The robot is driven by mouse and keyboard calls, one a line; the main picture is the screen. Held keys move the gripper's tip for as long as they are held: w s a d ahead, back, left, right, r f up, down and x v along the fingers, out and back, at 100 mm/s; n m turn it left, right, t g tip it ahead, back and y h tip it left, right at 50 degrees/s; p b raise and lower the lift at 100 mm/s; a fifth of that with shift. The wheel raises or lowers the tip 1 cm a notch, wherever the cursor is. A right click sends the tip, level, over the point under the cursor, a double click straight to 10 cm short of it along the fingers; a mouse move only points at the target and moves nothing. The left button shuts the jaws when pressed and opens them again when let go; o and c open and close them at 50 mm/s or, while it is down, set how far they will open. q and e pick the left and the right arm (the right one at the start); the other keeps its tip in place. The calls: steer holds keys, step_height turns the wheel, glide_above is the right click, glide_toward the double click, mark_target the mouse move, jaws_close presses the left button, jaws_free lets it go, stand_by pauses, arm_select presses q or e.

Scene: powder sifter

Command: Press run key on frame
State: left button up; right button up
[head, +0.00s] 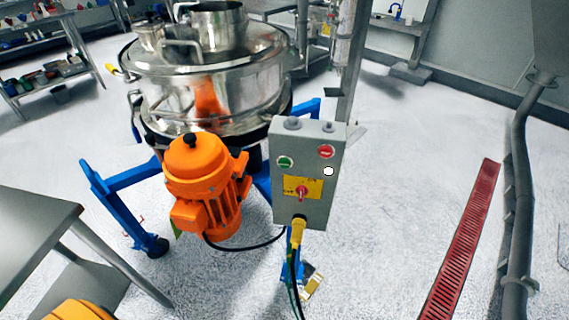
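A grey control box (306,208) stands upright in the middle of the head view, in front of the blue frame (122,178) of a round steel sifter (205,85). On its face are a green button (285,162) at the upper left, a red button (326,152) at the upper right and a small white round spot (328,171) below the red one. Lower down, a red rotary switch (301,193) sits on a yellow plate. The button labels are too small to read. Neither of my grippers is in view.
An orange motor (204,180) stands left of the box. A black cable (245,246) hangs below. A grey table (30,235) is at the left, with an orange rounded thing cut off at the bottom edge. A red floor grate (462,245) and a grey pipe are right, beyond open floor.

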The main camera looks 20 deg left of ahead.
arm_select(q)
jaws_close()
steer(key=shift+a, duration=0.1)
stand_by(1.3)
